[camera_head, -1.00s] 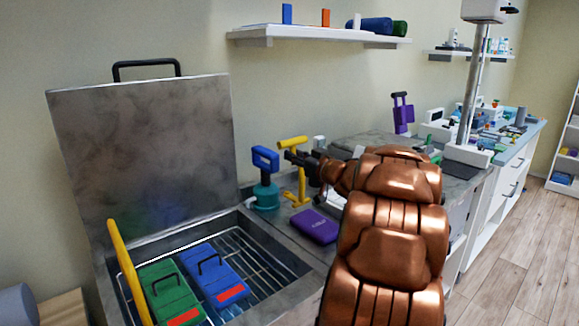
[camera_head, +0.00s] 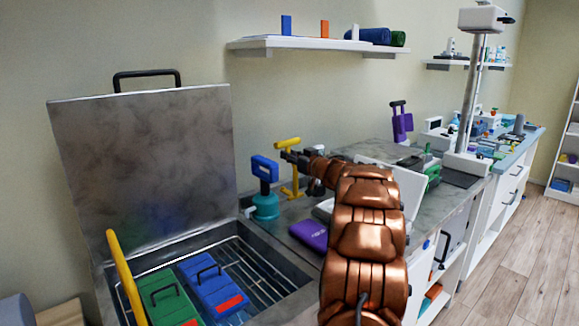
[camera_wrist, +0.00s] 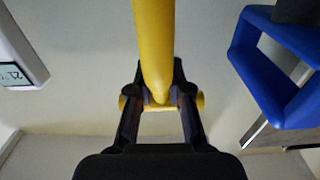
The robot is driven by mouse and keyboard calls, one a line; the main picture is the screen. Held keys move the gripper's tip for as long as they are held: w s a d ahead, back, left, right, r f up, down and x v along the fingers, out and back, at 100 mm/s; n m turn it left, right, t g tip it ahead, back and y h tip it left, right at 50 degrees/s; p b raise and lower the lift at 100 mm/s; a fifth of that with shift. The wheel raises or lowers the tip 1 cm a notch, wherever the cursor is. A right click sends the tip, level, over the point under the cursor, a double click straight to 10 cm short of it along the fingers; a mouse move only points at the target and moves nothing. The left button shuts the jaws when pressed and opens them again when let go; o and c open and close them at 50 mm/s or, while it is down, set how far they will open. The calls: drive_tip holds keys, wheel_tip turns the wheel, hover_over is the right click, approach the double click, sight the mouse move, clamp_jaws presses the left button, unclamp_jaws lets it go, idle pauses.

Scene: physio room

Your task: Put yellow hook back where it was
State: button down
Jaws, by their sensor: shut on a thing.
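The yellow hook (camera_head: 288,175) is a T-shaped yellow piece with a crossbar on top, upright above the counter just right of the teal-and-blue tool. My gripper (camera_head: 287,155) is at its upper part, below the crossbar. In the wrist view, my gripper (camera_wrist: 160,100) is shut on the yellow hook (camera_wrist: 153,40); its shaft runs up between the fingers and a short crosspiece lies behind them. I cannot tell whether its lower end touches the counter.
A teal pot with a blue handle (camera_head: 265,203) stands close left. A purple box (camera_head: 309,236) lies in front. An open metal tank (camera_head: 262,301) at left holds green (camera_head: 166,298) and blue (camera_head: 211,285) packs, with a curved yellow bar (camera_head: 125,279) at its edge. A shelf (camera_head: 315,45) hangs above.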

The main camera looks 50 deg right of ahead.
drive_tip(key=shift+f+b, duration=0.4)
drive_tip(key=shift+f, duration=1.45)
drive_tip(key=c, duration=1.1)
unclamp_jaws()
drive_tip(key=shift+s, duration=0.1)
drive_tip(key=s+a, duration=0.1)
drive_tip(key=s, duration=1)
drive_tip(key=shift+s+a, duration=0.2)
drive_tip(key=shift+s, duration=0.1)
